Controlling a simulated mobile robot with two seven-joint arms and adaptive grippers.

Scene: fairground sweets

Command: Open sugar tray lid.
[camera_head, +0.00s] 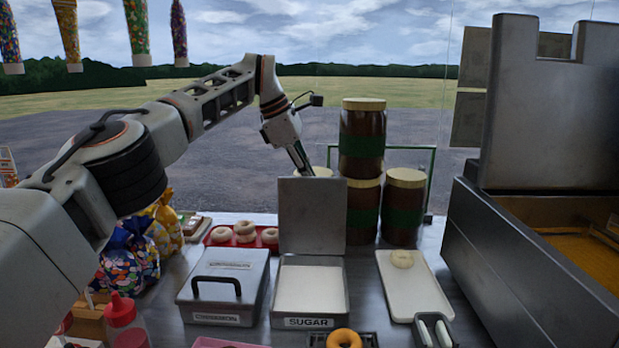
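The sugar tray (309,322) stands on the counter with a SUGAR label on its front and white sugar inside. Its grey lid (312,215) stands raised, roughly upright, at the tray's back edge. My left gripper (305,172) points down just behind the lid's top edge. Its fingertips are partly hidden by the lid, and I cannot tell whether they touch it or how far they are apart. My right gripper is not in view.
A closed cinnamon tray (225,283) sits left of the sugar tray. Brown jars (362,145) are stacked behind. A red squeeze bottle (122,315) stands front left.

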